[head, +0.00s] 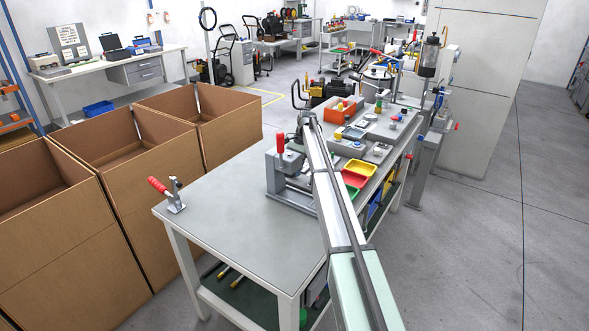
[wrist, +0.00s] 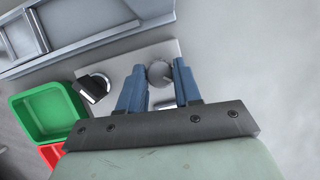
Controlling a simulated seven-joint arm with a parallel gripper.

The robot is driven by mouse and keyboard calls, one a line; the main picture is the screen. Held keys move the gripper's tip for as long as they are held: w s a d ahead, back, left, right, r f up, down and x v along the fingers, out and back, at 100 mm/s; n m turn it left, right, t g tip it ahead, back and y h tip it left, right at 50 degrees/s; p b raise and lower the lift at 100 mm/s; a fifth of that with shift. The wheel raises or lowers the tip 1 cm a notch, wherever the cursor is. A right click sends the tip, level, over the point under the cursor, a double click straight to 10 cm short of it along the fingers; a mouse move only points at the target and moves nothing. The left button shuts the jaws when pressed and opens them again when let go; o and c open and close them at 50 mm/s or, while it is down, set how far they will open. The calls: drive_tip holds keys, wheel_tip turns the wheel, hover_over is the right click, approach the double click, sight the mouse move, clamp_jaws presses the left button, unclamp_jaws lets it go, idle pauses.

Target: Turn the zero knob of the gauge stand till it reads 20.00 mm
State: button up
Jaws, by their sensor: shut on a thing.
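The gauge stand shows in the wrist view as a pale grey plate (wrist: 120,58). A round grey knob (wrist: 159,73) sits on it, between the two blue fingers of my gripper (wrist: 158,66). The fingers are closed on the knob from both sides. A small black and grey part (wrist: 95,86) is on the plate to the left of the fingers. No reading can be made out in either view. In the head view my arm covers the place of the fingers and the stand.
A green tray (wrist: 47,114) and a red tray (wrist: 52,153) lie left of the plate. A long grey metal fixture (wrist: 90,35) runs behind it. A red-handled clamp (head: 173,196) stands at the bench's left corner. The front of the bench (head: 235,225) is clear.

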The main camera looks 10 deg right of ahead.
drive_tip(key=o, duration=1)
drive_tip(key=shift+o, duration=0.2)
drive_tip(key=shift+r, duration=0.1)
drive_tip(key=v, duration=1.3)
drive_tip(key=shift+r, duration=0.35)
drive_tip(key=shift+w, duration=0.1)
